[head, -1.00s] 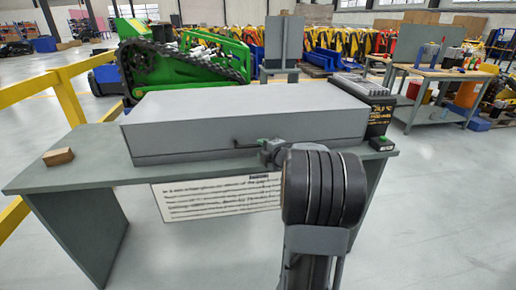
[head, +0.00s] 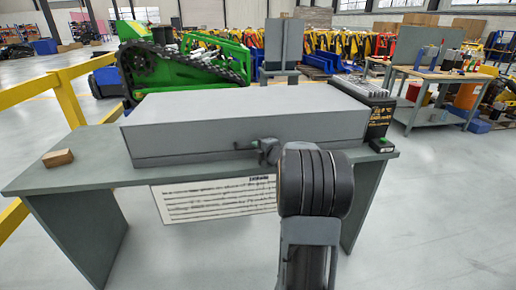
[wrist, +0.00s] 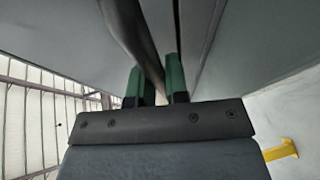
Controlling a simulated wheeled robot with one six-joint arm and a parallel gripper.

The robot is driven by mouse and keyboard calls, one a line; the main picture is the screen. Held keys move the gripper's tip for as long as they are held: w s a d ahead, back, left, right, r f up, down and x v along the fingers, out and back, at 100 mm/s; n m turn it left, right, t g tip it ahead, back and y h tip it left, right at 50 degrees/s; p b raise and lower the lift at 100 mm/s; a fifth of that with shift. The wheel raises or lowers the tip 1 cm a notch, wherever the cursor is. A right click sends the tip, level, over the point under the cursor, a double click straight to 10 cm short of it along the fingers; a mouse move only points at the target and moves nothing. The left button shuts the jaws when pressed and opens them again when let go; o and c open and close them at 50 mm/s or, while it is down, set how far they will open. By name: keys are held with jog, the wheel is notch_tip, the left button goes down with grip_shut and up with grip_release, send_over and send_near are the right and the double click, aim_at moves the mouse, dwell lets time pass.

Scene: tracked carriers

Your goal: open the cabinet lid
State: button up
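The cabinet (head: 230,125) is a long grey box lying on a table, and its lid (head: 240,103) looks closed. A dark bar handle (head: 244,147) sticks out from its front face, right of the middle. My gripper (head: 266,148) is at the right end of this handle, and my arm's dark wrist hides part of it. In the wrist view, the handle (wrist: 134,35) runs down between the two green fingertips of my gripper (wrist: 160,84). The fingers are close together on either side of the bar, with little gap showing.
The grey-green table (head: 85,165) carries a small brown block (head: 58,158) at left. A dark box (head: 379,118) and a small black device with a green top (head: 381,145) stand at right. A yellow railing (head: 67,95) is at left. Open floor lies right.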

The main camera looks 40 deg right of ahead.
grip_shut()
